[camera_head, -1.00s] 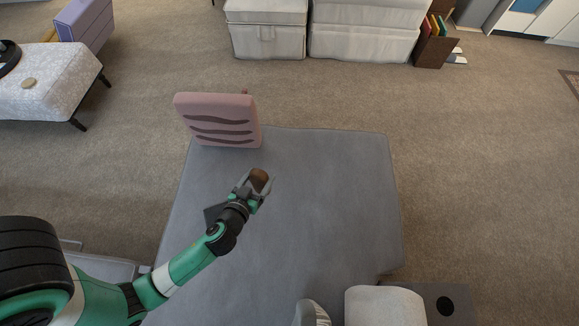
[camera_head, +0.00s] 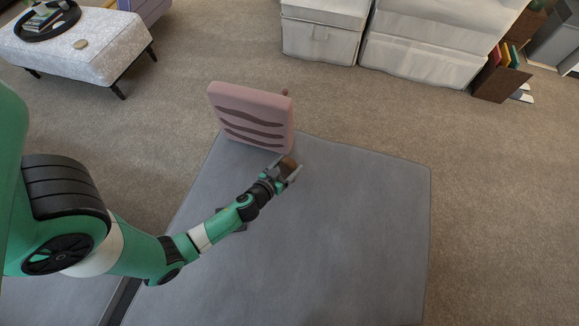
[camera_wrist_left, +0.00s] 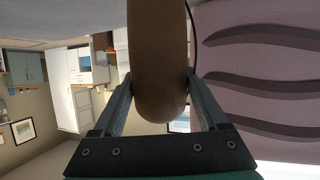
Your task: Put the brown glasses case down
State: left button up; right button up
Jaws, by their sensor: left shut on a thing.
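The brown glasses case (camera_head: 288,163) is held in my left gripper (camera_head: 287,169) over the far part of the grey cushioned surface (camera_head: 340,230). In the left wrist view the case (camera_wrist_left: 157,60) is long, brown and rounded at its near end, with a finger of the gripper (camera_wrist_left: 158,95) on each side. The left gripper is shut on it. The head view does not show clearly whether the case touches the surface. My right gripper is not in view.
A pink cushion (camera_head: 250,118) with dark wavy stripes stands at the far left edge of the grey surface, close to the gripper. The middle and right of the grey surface are clear. A pale ottoman (camera_head: 88,45) stands at the back left.

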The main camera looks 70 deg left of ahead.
pick_arm(q)
notch_tip(320, 180, down, 2)
jog(key=shift+a+b, duration=0.15)
jog(key=shift+b, duration=0.15)
jog(key=shift+d+r, duration=0.1)
jog(key=shift+d, duration=0.15)
jog(key=o, duration=1.3)
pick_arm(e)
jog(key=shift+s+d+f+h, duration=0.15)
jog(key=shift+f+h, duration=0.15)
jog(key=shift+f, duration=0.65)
pick_arm(q)
jog(key=shift+a+r+p, duration=0.1)
jog(key=shift+r+p, duration=0.05)
jog(key=shift+p, duration=0.15)
jog(key=v, duration=1.2)
jog(key=shift+s, duration=0.1)
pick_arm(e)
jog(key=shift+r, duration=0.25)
